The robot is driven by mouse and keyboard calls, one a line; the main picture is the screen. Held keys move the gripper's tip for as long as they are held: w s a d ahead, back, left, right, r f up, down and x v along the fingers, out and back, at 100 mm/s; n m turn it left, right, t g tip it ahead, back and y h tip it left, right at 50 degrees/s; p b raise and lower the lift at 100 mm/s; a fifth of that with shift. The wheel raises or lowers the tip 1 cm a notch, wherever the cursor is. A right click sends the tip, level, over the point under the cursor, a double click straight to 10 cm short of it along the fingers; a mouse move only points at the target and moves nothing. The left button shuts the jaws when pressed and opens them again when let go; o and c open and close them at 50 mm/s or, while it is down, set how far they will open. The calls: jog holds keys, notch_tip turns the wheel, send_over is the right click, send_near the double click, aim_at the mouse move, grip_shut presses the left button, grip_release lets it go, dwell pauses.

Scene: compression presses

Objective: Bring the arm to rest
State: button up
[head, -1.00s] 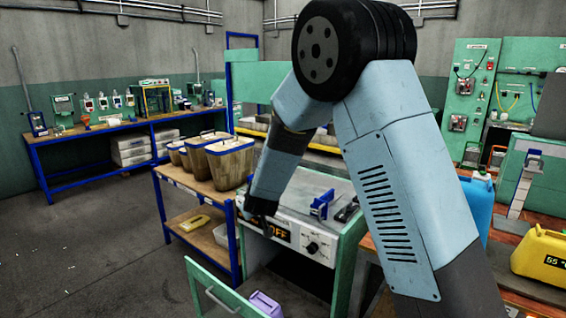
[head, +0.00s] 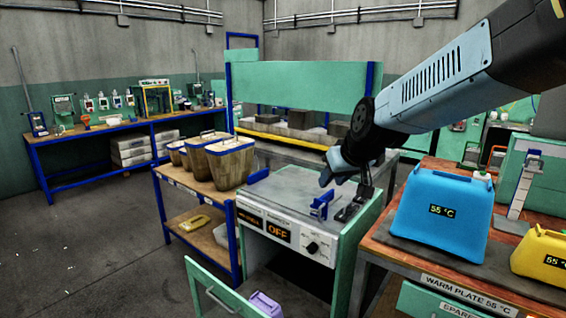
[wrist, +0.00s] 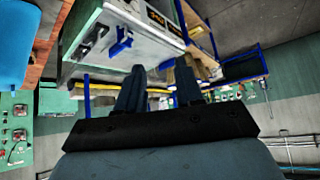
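My arm reaches in from the upper right of the head view, its black joint (head: 372,128) above the right rear of a grey-topped bench unit. My gripper (wrist: 160,68) shows in the wrist view with its two dark fingers apart and nothing between them. In the head view I cannot make out the fingers clearly at the end of the arm.
A blue container (head: 440,212) marked 55 °C and a yellow one (head: 541,252) stand on the warm plate bench at right. The floor at left is clear.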

jog(key=s+d+m+h, duration=0.1)
jog(key=s+d, duration=0.2)
jog(key=s, duration=0.3)
jog(key=s+d+r+m+g+h, duration=0.1)
jog(key=s+d, duration=0.3)
jog(key=s, duration=0.3)
jog(key=s+d+m+h, duration=0.1)
jog(key=s+d, duration=0.3)
jog(key=s, duration=0.3)
jog(key=shift+s+d+r+m+g, duration=0.15)
jog(key=shift+d+r+m+g, duration=0.1)
jog(key=shift+m+g, duration=0.15)
